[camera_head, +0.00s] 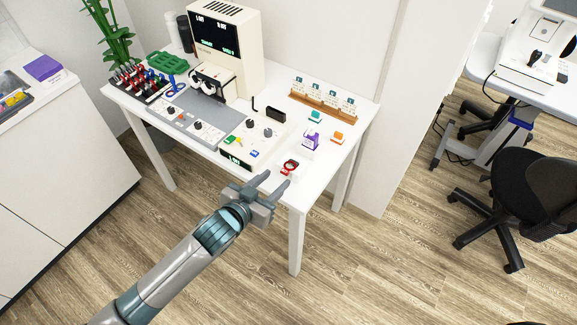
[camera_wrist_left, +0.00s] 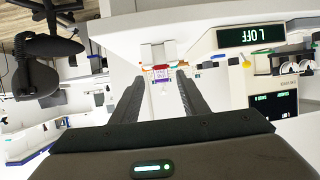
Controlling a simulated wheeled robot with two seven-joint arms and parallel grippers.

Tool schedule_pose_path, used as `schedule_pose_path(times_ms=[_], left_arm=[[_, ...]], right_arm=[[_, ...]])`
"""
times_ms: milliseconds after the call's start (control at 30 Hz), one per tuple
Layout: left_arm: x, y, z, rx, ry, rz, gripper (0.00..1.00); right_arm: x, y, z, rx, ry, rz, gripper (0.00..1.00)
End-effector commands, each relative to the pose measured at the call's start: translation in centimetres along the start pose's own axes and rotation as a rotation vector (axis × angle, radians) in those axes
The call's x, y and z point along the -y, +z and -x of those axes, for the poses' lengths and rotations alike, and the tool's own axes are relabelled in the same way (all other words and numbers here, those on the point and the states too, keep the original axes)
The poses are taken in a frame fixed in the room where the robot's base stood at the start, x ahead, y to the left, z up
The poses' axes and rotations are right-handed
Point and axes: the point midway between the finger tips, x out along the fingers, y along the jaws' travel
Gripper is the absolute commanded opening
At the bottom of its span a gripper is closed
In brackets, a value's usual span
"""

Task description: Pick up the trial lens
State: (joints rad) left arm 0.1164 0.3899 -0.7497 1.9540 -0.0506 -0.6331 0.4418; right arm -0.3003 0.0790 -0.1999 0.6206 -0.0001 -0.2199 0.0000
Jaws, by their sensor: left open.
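The trial lens (camera_head: 290,166) appears as a small red-rimmed round piece with a dark middle. It sits at a small white block near the front right of the white table (camera_head: 345,118). In the left wrist view a red piece (camera_wrist_left: 160,67), which looks like the lens, shows between the fingertips, beyond them. My left gripper (camera_head: 277,180) is open, with nothing seen between its fingers, just in front of the table edge and short of the lens. It also shows in the left wrist view (camera_wrist_left: 158,80). My right gripper is in neither view.
A beige control box (camera_head: 236,157) stands left of the lens. A wooden rack (camera_head: 325,109) and a tall beige machine (camera_head: 248,50) stand farther back.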

Motion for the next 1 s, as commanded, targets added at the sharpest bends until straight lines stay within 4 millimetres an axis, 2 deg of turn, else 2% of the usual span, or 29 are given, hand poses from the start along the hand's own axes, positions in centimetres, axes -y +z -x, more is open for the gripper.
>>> schedule_pose_path(times_ms=[200,400,967,1000], left_arm=[[0.2,0.1,-2.1,0.001,0.0,-0.001,0.41],[0.2,0.2,-3.9,0.0,-0.001,0.0,0.41],[0.2,0.3,-4.2,0.0,0.0,0.0,0.41],[0.2,0.3,-4.2,0.0,0.0,0.0,0.31]], right_arm=[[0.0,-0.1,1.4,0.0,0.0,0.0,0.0],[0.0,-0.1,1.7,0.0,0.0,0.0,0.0],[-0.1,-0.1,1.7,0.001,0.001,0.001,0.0],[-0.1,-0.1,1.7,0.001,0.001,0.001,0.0]])
